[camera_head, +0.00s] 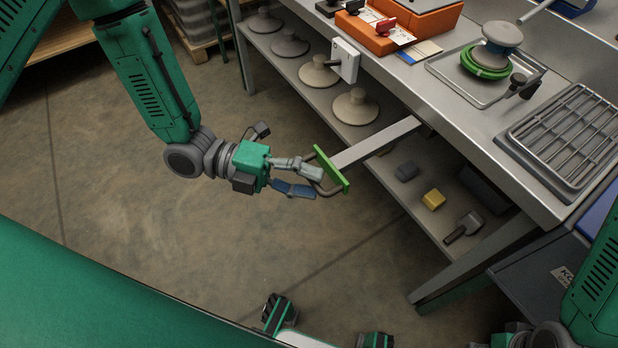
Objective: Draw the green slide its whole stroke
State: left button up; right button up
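The green slide shows as an upright green plate (331,168) on the outer end of a flat metal bar (376,143). The bar sticks out from under the bench top, over the floor. A thin bent handle (326,190) is on the plate's left side. My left gripper (316,184) is at this handle, with one grey and one blue finger around it. It looks shut on the handle, though the contact is partly hidden. My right arm shows at the lower right edge; its gripper cannot be made out.
The metal bench (470,138) carries an orange box (385,35), a tray with a green-ringed insulator (487,60) and a wire rack (570,135). The lower shelf holds several insulator discs, a yellow block (433,199) and a mallet (464,227). The floor left of the slide is clear.

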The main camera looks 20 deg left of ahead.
pick_arm(q)
jog(key=s+a+r, duration=0.1)
jog(key=a, duration=1)
jog(key=shift+s+a+r, duration=0.2)
jog(key=shift+a+r, duration=0.05)
jog(key=shift+a, duration=0.1)
jog(key=shift+a, duration=0.1)
